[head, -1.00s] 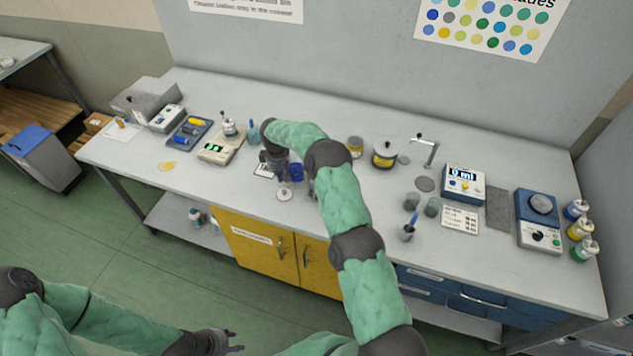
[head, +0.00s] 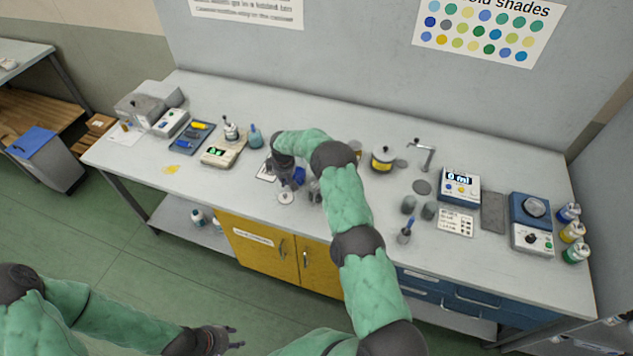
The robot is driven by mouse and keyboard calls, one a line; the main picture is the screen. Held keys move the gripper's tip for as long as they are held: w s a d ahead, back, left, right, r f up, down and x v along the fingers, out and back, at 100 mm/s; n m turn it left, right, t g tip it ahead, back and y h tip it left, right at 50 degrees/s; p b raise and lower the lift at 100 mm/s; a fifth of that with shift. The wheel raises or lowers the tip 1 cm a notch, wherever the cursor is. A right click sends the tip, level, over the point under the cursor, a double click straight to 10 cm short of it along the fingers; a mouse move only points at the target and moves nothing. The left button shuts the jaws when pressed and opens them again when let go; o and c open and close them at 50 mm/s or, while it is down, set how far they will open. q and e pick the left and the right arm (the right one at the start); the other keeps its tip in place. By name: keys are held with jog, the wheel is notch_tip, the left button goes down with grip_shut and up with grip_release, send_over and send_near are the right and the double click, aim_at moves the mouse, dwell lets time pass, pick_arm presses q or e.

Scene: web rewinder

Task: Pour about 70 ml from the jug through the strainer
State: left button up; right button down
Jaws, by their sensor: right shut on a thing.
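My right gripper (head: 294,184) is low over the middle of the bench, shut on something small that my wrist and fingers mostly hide. A dark blue piece (head: 299,175) shows right at the fingers; I cannot tell whether it is part of the jug. A white round piece (head: 286,198) lies just in front of the gripper, and a grey vessel (head: 315,191) stands just right of it. I cannot tell which of these is the strainer. My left gripper (head: 236,339) is open and empty, low at the bottom of the view, away from the bench.
A yellow-banded pot (head: 382,160) is behind my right arm. The bench's front left is mostly clear.

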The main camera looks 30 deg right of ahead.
jog(key=s+r+t+p, duration=0.1)
jog(key=p, duration=0.3)
jog(key=r+t+y+p, duration=0.1)
jog(key=p, duration=0.4)
jog(key=shift+s+d+r+t, duration=0.15)
jog(key=shift+s+d+t, duration=0.1)
jog(key=shift+s+t, duration=0.15)
jog(key=shift+s+d+r+n+t+y+b, duration=0.4)
jog(key=shift+t+b, duration=1.15)
jog(key=shift+b, duration=3.65)
jog(key=shift+s+a+r+n+t+y+b, duration=0.15)
jog(key=shift+s+r+t+y+b, duration=0.7)
jog(key=shift+b, duration=4.3)
jog(key=shift+s+d+r+n+t+y+b, duration=0.15)
jog(key=shift+r+t+b, duration=0.55)
jog(key=shift+t+b, duration=3.05)
